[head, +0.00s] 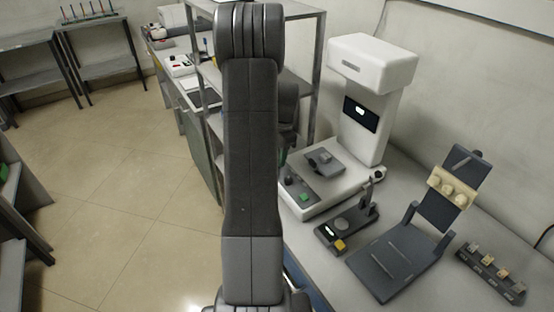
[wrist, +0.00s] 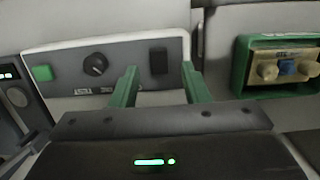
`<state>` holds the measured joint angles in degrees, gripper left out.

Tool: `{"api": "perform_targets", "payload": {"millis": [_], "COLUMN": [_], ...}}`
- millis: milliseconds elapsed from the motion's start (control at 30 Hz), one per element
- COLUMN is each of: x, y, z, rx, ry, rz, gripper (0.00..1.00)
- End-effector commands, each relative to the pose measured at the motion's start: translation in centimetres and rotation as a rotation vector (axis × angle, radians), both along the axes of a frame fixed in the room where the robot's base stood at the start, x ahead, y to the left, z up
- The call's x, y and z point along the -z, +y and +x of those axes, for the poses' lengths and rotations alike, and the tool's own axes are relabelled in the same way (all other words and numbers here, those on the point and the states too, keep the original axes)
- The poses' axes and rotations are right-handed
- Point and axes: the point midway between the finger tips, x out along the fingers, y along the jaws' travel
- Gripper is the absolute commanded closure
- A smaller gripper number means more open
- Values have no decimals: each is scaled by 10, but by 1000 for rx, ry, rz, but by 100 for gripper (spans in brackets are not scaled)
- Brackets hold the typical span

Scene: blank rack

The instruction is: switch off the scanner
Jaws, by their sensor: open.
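The scanner (head: 372,62) is a tall white machine on the bench, right of my arm in the head view. Its dark screen (head: 361,113) shows a lit white mark. In the wrist view its grey control panel (wrist: 124,61) carries a green button (wrist: 42,73), a black knob (wrist: 95,64) and a black rocker switch (wrist: 158,60). My gripper (wrist: 160,68) has green fingers, spread apart and empty, with the rocker switch showing between their tips. I cannot tell whether the fingers touch the panel. In the head view my arm hides most of my gripper and the switch.
A green frame with a beige knobbed block (wrist: 285,68) stands right of the panel in the wrist view. A small device with a yellow button (head: 340,245), a dark tilted stand (head: 390,262) and a small rack (head: 490,272) stand nearby. Metal shelving (head: 318,75) rises behind my arm.

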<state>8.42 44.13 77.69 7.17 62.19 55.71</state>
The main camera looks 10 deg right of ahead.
Motion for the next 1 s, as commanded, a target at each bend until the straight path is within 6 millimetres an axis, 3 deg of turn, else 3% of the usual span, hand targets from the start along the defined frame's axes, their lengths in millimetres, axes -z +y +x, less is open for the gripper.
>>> {"api": "perform_targets", "payload": {"millis": [300,500,700,1000], "x": [-72,-105,-117,-117], "y": [-9,-13,-14,-14], "z": [4,6,6,6], "rx": [2,0,0,0], "ry": [-6,-4,-2,-1], "rz": [-1,-1,0,0], "gripper": [58,58,58,58]}}
